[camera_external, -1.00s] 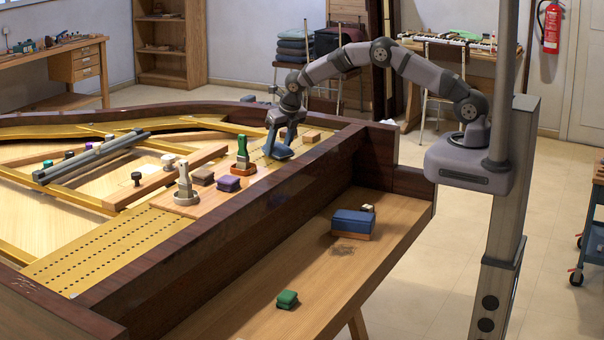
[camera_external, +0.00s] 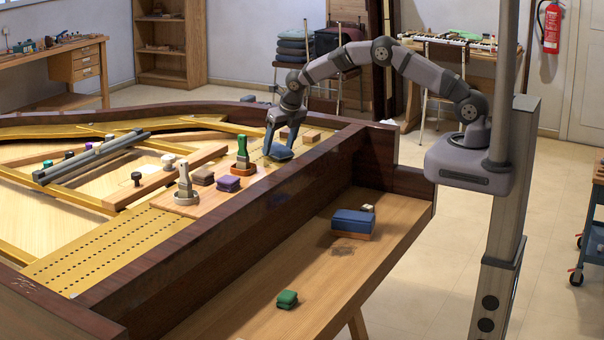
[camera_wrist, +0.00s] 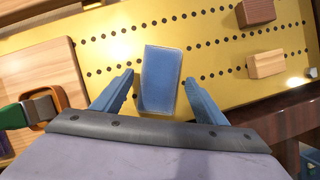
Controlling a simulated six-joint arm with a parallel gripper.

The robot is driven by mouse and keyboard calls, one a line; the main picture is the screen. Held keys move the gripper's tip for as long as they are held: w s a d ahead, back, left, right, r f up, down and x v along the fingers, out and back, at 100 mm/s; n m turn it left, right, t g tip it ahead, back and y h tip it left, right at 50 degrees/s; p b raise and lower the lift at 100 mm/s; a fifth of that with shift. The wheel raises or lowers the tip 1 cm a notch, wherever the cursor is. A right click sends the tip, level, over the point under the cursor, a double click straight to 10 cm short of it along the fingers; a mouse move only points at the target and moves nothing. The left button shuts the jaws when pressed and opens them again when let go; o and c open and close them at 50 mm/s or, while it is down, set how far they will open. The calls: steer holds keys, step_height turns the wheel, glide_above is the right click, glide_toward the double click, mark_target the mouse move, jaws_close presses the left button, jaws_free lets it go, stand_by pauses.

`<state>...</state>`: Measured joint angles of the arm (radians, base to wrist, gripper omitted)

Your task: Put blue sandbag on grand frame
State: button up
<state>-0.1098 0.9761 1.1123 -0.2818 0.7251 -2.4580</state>
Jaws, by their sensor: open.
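The blue sandbag (camera_wrist: 160,80) lies on the gold, hole-dotted part of the grand frame (camera_wrist: 110,42) in the wrist view. In the external view the sandbag (camera_external: 281,153) shows just below my gripper. My gripper (camera_wrist: 161,84) is open, with one finger on each side of the sandbag and a visible gap on both sides. In the external view my gripper (camera_external: 283,143) points down over the frame's far right end, behind the dark wooden rim.
A green-handled tool (camera_external: 242,150), a purple bag (camera_external: 229,183) and a brown bag (camera_external: 203,177) stand left of my gripper. Small wooden blocks (camera_wrist: 266,64) lie nearby. A larger blue block (camera_external: 353,222) and a green bag (camera_external: 287,299) rest on the front shelf (camera_external: 250,310).

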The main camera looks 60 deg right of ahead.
steer(key=b+v, duration=0.3)
steer(key=v, duration=0.8)
steer(key=shift+s+r, duration=0.2)
steer(key=shift+a, duration=0.1)
steer(key=s+d+f+m+g, duration=0.1)
steer(key=s+f+m, duration=0.1)
steer(key=s+m, duration=0.8)
steer(key=s+d+f+m+g+y, duration=0.1)
steer(key=s+f+m, duration=0.2)
steer(key=s+m, duration=0.8)
steer(key=s+d+f+m+g, duration=0.2)
steer(key=s+m, duration=0.8)
steer(key=s, duration=0.6)
steer(key=shift+f+y, duration=0.3)
steer(key=shift+f, duration=0.15)
